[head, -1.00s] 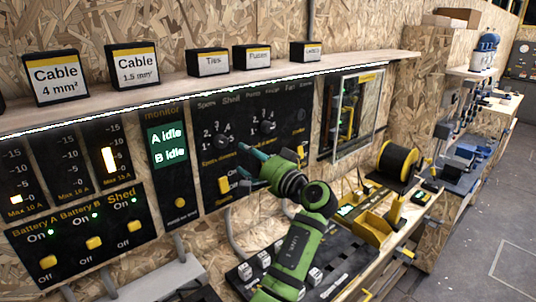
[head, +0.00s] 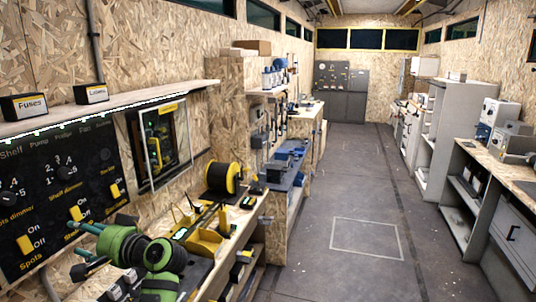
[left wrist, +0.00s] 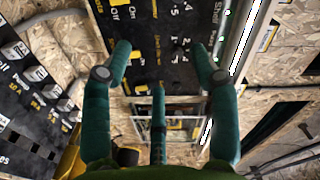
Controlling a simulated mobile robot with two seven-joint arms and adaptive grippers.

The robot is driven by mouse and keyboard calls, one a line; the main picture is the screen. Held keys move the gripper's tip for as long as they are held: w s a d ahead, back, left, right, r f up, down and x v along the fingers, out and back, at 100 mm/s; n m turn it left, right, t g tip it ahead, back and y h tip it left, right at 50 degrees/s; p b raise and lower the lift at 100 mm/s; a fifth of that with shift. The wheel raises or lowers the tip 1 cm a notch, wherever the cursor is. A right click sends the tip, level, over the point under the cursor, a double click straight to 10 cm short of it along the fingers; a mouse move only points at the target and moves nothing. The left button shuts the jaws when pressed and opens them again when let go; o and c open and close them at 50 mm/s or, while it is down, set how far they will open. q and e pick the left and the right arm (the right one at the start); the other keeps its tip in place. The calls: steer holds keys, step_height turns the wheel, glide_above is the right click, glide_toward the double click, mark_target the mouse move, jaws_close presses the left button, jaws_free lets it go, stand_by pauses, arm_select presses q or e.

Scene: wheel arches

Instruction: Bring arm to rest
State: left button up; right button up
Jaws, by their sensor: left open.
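My left arm shows green and black at the lower left of the head view. Its gripper (head: 92,236) has teal fingers that point left toward the black switch panel (head: 60,190). In the left wrist view the teal fingers (left wrist: 158,75) are spread apart with nothing between them, and the panel (left wrist: 150,40) with its white lettering and yellow switches lies beyond them. I cannot tell from these views whether a fingertip touches the panel. My right gripper is not in view.
A workbench below the panel holds a yellow cable reel (head: 222,178) and a yellow tray (head: 205,243). A shelf (head: 120,107) with label boxes runs above. The floor aisle (head: 345,190) is clear, with grey cabinets (head: 440,130) on the right.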

arm_select(q)
steer(key=s+d+f+m+t+h, duration=0.1)
steer(key=s+f+h, duration=0.25)
steer(key=f, duration=0.65)
steer(key=s+d+f+h, duration=0.1)
steer(key=s+f+h, duration=0.25)
steer(key=f, duration=0.55)
steer(key=s+d+f+m+g+h, duration=0.1)
steer(key=s+d+f+h, duration=0.45)
steer(key=s+d, duration=0.5)
steer(key=s+d+f+m+g+h, duration=0.15)
steer(key=s+d+f+h, duration=0.45)
steer(key=s, duration=0.8)
step_height(320, 180, down, 23)
steer(key=s+g+y, duration=0.2)
steer(key=s+a+f, duration=0.2)
steer(key=s+f, duration=1.2)
steer(key=s, duration=0.1)
steer(key=shift+s+f+g, duration=0.15)
steer(key=shift+f+g, duration=0.15)
steer(key=shift+g, duration=0.05)
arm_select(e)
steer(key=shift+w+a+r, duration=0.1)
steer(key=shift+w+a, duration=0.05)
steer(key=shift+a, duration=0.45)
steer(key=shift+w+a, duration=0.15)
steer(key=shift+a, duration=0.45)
